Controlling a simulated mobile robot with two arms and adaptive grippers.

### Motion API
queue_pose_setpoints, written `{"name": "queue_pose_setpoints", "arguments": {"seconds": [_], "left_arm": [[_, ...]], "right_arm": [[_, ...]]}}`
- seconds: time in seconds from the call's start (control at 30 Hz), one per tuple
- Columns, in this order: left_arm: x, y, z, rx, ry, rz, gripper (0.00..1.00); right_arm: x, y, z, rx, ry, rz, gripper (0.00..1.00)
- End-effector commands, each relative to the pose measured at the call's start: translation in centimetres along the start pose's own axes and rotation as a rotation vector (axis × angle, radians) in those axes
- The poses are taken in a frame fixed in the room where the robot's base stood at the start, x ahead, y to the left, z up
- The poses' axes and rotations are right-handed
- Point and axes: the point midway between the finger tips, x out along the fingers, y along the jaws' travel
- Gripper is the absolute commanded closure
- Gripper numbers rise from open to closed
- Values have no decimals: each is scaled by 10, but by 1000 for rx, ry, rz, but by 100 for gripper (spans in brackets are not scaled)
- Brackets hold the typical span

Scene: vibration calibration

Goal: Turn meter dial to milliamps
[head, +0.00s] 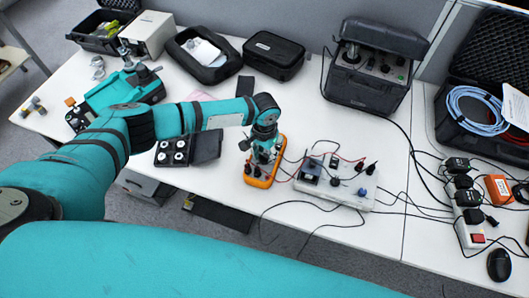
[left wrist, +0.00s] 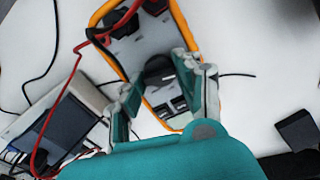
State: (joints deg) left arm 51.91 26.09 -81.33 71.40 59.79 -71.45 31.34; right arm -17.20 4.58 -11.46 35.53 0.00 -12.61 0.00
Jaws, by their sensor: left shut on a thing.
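The meter (head: 259,182) has an orange rim and lies on the white table in the head view. In the left wrist view the meter (left wrist: 124,60) shows its grey face, with plugs and leads at its top end. Its black dial (left wrist: 158,70) sits between the fingers of my left gripper (left wrist: 154,88). My left gripper (head: 263,150) reaches down onto the meter from above and is shut on the dial. The dial's markings and pointer cannot be read. My right gripper is not in view.
A white board (head: 337,187) with knobs and leads stands right of the meter. A black box with white knobs (head: 173,152) stands left of it. Red and black leads run beside the meter. A power strip (head: 470,215) and a mouse (head: 499,265) lie at right.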

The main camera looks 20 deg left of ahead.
Motion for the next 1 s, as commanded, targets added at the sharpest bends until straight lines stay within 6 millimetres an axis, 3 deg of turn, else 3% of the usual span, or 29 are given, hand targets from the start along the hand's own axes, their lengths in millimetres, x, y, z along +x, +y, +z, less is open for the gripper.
{"name": "queue_pose_setpoints", "arguments": {"seconds": [0.6, 1.0], "left_arm": [[0, 1, 0, 455, 0, 1, 98], [0, 2, 0, 608, 1, 1, 98]], "right_arm": [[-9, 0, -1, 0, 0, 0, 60], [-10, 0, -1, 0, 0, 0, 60]]}}
